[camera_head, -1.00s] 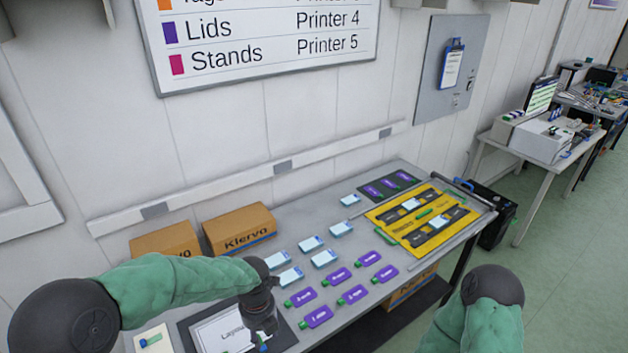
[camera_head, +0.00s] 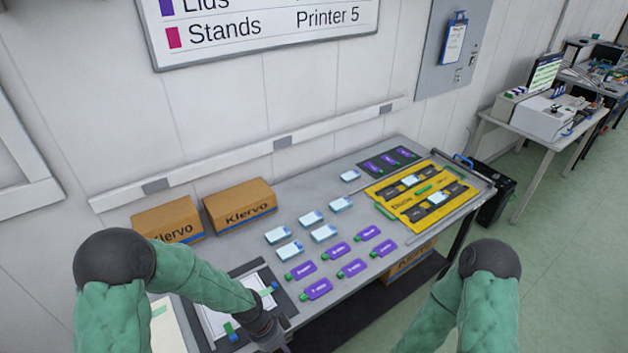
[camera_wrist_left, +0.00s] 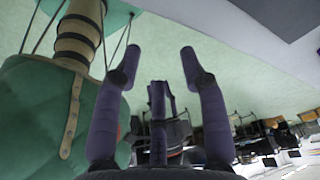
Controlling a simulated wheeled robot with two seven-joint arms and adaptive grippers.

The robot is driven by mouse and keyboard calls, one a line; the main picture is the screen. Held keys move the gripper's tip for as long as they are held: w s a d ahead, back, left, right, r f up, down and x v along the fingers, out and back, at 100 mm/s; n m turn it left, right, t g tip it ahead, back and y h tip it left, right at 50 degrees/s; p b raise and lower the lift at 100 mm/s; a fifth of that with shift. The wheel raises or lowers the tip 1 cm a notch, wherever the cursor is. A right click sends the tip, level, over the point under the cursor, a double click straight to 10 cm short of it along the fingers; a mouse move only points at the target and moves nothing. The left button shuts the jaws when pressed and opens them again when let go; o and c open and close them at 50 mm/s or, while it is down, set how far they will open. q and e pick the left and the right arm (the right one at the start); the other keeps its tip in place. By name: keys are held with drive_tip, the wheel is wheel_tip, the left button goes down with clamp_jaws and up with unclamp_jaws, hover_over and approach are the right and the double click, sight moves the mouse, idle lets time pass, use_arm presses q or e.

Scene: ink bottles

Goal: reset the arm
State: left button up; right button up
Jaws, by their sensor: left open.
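My left arm (camera_head: 185,280) comes in from the left over the front of the table, with its wrist (camera_head: 262,330) at the lower edge of the head view. The left gripper's fingers are hidden or cut off there. In the left wrist view the left gripper (camera_wrist_left: 160,55) is open and empty, with its fingertips apart over green floor. My right arm (camera_head: 480,300) shows at the lower right of the head view, bent and clear of the table. Its gripper is out of view.
The grey table (camera_head: 345,290) holds several purple green-capped items (camera_head: 316,289), several white-blue boxes (camera_head: 290,250) and a yellow tray (camera_head: 385,192). Two cardboard boxes (camera_head: 240,206) stand at the back. A dark mat with white paper (camera_head: 215,316) lies at the front left.

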use_arm(q)
drive_tip(key=s+f+n+b, duration=0.1)
drive_tip(key=s+f+n, duration=0.4)
drive_tip(key=n, duration=0.5)
drive_tip(key=s+f+n+t+b, duration=0.1)
drive_tip(key=s+f+n+b, duration=0.1)
drive_tip(key=s+f+n, duration=0.3)
wheel_tip(320, 180, down, 4)
drive_tip(key=n, duration=0.5)
drive_tip(key=shift+s+a+r+n+h, duration=0.2)
drive_tip(key=shift+a+n+h, duration=0.1)
drive_tip(key=shift+n+h, duration=0.1)
drive_tip(key=shift+c, duration=0.3)
